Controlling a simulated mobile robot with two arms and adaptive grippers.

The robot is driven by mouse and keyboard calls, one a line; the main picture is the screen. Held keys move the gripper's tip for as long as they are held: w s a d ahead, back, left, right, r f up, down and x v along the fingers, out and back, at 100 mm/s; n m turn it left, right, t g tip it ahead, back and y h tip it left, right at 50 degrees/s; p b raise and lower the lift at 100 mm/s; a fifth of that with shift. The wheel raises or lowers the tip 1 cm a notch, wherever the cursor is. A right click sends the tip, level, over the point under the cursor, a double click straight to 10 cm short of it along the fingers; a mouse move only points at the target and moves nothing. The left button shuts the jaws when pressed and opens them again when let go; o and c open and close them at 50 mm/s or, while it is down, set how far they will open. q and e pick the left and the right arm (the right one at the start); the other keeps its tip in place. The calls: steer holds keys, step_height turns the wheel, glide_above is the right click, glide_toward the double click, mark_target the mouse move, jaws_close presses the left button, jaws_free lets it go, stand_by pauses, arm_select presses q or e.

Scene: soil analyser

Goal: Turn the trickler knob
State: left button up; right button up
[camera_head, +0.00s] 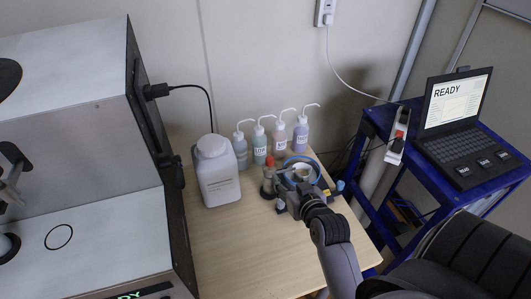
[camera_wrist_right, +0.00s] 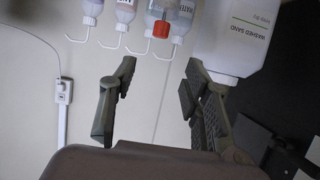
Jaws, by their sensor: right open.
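A small red knob (camera_head: 269,160), which looks like the trickler knob, sits on top of a short brownish upright on the wooden table. My right gripper (camera_head: 285,198) is just right of and in front of the upright. In the right wrist view my right gripper (camera_wrist_right: 160,72) is open, with nothing between its fingers. The knob appears apart from both fingers.
A white jug (camera_head: 217,172) marked "washed sand" stands left of the knob. Several wash bottles (camera_head: 260,143) line the wall behind. A large grey machine (camera_head: 85,170) borders the table's left. The front table (camera_head: 240,255) is clear.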

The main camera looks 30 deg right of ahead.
steer(key=p, duration=0.1)
glide_toward(271, 160)
steer(key=p+x, duration=0.1)
steer(key=x, duration=1)
arm_select(q)
steer(key=shift+s+r, duration=0.3)
steer(key=shift+r, duration=0.2)
steer(key=shift+s+r, duration=0.3)
steer(key=shift+r, duration=0.2)
steer(key=shift+s+a, duration=0.1)
arm_select(e)
jaws_close()
